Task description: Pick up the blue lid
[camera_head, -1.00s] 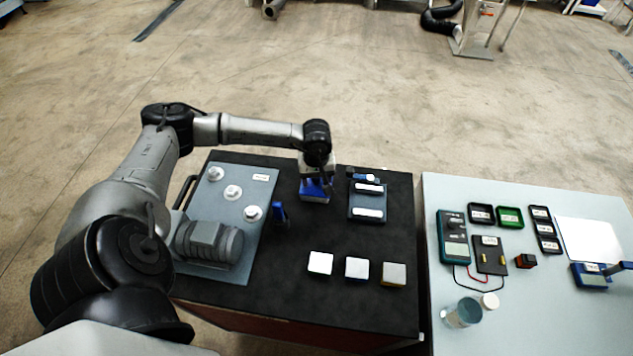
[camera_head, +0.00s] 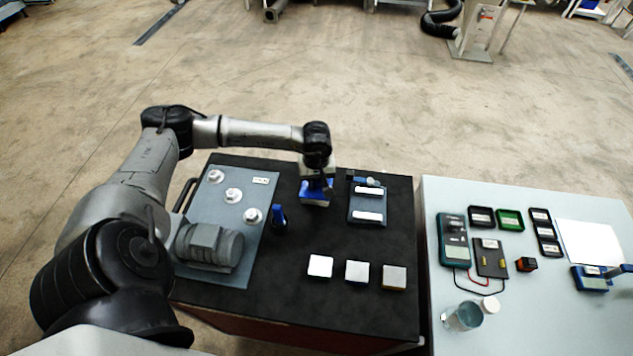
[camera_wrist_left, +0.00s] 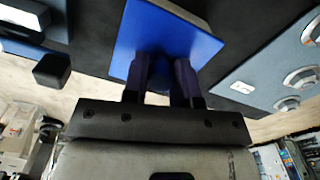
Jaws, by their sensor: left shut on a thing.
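The blue lid (camera_head: 313,197) is at the back middle of the dark table, under my left gripper (camera_head: 316,183). In the left wrist view the blue lid (camera_wrist_left: 165,38) is a flat blue plate in front of the fingers. My left gripper (camera_wrist_left: 160,75) is shut on a part at the lid's middle, which the fingers mostly hide. A paler block shows just beyond the lid's edge. I cannot tell whether the lid is clear of what is below it. My right gripper is not in view.
A blue-grey tray (camera_head: 367,203) with two white-labelled pieces lies right of the lid. A blue upright tool (camera_head: 278,214) stands to its left. Three pale blocks (camera_head: 357,271) sit nearer the front.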

